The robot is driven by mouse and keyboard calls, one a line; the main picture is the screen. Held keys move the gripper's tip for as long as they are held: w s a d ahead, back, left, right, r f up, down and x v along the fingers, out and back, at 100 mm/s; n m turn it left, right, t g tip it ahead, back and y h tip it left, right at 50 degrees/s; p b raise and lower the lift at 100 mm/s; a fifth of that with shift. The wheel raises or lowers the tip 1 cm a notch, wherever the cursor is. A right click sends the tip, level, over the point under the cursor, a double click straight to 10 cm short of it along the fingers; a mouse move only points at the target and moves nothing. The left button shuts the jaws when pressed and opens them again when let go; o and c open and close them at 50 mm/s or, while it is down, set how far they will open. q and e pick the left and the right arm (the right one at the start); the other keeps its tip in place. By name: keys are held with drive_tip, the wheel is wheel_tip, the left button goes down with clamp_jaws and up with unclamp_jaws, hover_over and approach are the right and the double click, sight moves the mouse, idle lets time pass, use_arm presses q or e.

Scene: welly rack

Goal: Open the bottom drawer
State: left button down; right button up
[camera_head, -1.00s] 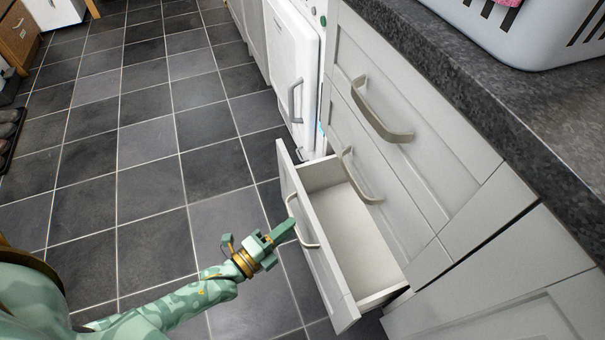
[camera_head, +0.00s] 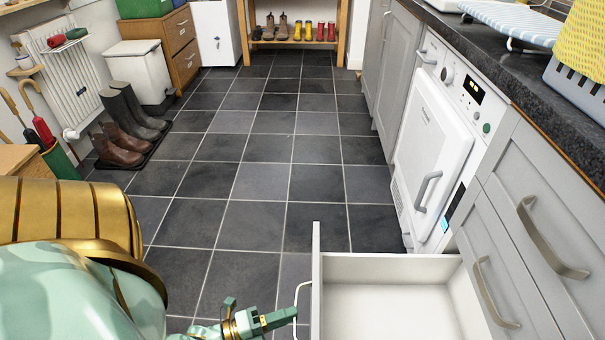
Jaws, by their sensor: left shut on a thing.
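The bottom drawer (camera_head: 393,312) stands pulled out from the grey cabinet at the lower right, and its pale inside is empty where it shows. Its near end is cut off by the picture edge. The drawer's bow handle (camera_head: 299,308) is on its front panel, facing left. My left gripper (camera_head: 290,315) is shut on this handle from the left side. My right gripper is not in view.
Two closed drawers with handles (camera_head: 545,243) are above the open one. A white washing machine (camera_head: 435,150) stands beyond it. Tiled floor (camera_head: 262,182) is clear in the middle. Boots on a tray (camera_head: 133,113) stand at left; a shoe rack (camera_head: 295,42) is at the back.

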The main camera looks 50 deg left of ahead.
use_arm(q)
drive_tip(key=shift+s+a+f, duration=0.1)
drive_tip(key=shift+s+a, duration=0.65)
drive_tip(key=shift+s, duration=0.3)
drive_tip(key=c, duration=1.3)
unclamp_jaws()
drive_tip(key=shift+w, duration=0.1)
